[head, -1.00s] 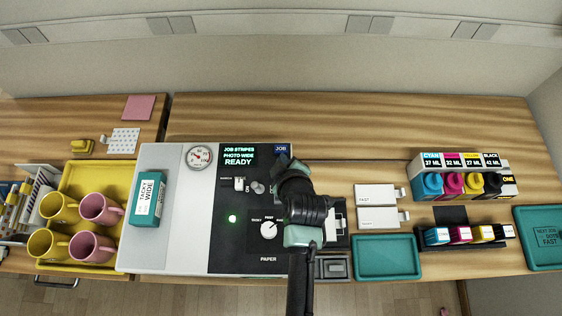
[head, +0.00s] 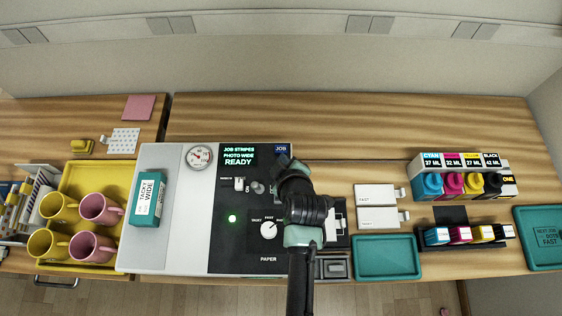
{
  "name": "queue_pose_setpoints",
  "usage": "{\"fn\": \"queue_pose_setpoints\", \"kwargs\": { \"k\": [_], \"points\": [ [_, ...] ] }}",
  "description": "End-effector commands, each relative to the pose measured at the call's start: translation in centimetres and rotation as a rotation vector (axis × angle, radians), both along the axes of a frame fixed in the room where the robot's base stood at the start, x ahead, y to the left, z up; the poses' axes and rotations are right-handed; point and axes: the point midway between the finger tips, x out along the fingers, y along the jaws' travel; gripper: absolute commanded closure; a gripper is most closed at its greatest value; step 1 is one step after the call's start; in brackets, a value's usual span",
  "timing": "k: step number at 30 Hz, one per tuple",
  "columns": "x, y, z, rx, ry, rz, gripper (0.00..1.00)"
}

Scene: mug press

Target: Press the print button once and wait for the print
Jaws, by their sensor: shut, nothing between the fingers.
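The press (head: 160,255) is a wide white and black machine on the bench. Its black panel carries a screen (head: 239,156) reading "JOB STRIPES, PHOTO WIDE, READY". A small round light on the panel (head: 232,218) glows green. A white paper dial (head: 269,230) and a small switch (head: 239,184) are also on the panel. My gripper (head: 283,161) is over the right side of the panel, near the blue JOB label, and is shut and empty. My arm covers part of the panel's right side, and I cannot make out a button marked print.
A yellow tray (head: 73,183) with pink and yellow mugs stands left of the press. A teal "Tacky Wide" box (head: 147,199) lies on its white part. A teal tray (head: 387,257), white cards (head: 376,195) and ink bottles (head: 453,184) stand to the right. The bench behind is clear.

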Motion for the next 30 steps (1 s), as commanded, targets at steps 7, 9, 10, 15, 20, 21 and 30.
{"fn": "queue_pose_setpoints", "kwargs": {
  "k": [7, 9, 10, 15, 20, 21, 30],
  "points": [
    [0.0, 0.0, -0.3, 0.0, 0.0, 0.0, 1.0],
    [0.0, 0.0, -0.6, 0.0, 0.0, 0.0, 1.0],
    [0.0, 0.0, -0.7, 0.0, 0.0, 0.0, 1.0],
    [0.0, 0.0, -0.9, 0.0, 0.0, 0.0, 1.0],
    [0.0, 0.0, -0.8, 0.0, 0.0, 0.0, 1.0],
    [0.0, 0.0, -0.8, 0.0, 0.0, 0.0, 1.0],
    [0.0, 0.0, -1.1, 0.0, 0.0, 0.0, 1.0]
  ]
}}
